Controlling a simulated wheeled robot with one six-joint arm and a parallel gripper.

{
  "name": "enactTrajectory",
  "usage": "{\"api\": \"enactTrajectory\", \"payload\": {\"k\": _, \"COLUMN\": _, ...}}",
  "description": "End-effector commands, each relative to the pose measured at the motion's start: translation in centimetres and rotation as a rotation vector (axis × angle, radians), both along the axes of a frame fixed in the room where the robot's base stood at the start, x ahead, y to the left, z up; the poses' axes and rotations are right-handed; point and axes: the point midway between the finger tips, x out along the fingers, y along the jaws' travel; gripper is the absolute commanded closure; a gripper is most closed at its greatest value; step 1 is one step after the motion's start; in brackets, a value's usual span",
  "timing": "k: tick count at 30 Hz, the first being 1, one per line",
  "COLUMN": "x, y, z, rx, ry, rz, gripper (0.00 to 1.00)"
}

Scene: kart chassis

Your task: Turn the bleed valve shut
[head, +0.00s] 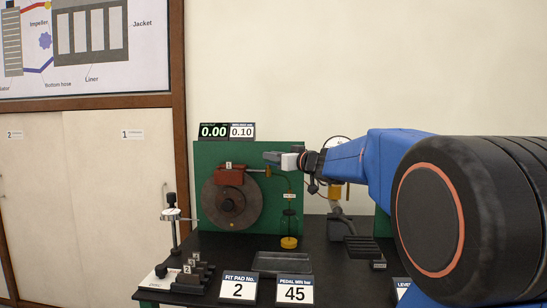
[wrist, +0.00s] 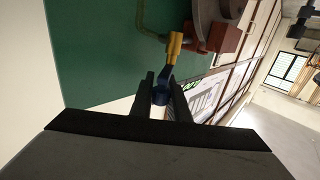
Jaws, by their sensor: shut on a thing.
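The bleed valve shows in the wrist view as a small blue piece (wrist: 161,95) joined to a yellow fitting (wrist: 174,46) beside the red-brown caliper (wrist: 210,38). My gripper (wrist: 162,84) has its two dark fingers on either side of the blue piece and is shut on it. In the head view my gripper (head: 275,158) reaches in from the right, beside the red-brown caliper (head: 229,175) on the brake disc (head: 232,202). There the valve is too small and too covered to make out.
A green panel (head: 276,150) stands behind the disc on the black table. A jar with a yellow base (head: 289,242) hangs or stands right of the disc. Displays (head: 213,131) read 0.00 and 0.10.

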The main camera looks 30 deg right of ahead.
Motion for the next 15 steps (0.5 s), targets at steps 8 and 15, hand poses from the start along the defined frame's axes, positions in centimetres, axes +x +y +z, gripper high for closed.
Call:
{"api": "enactTrajectory", "payload": {"k": 8, "x": -0.12, "y": 0.29, "z": 0.01, "rx": 0.001, "ry": 0.0, "rz": -0.12, "gripper": 1.0}}
{"api": "enactTrajectory", "payload": {"k": 15, "x": -0.2, "y": 0.35, "z": 0.06, "rx": 0.0, "ry": -0.001, "rz": -0.185, "gripper": 1.0}}
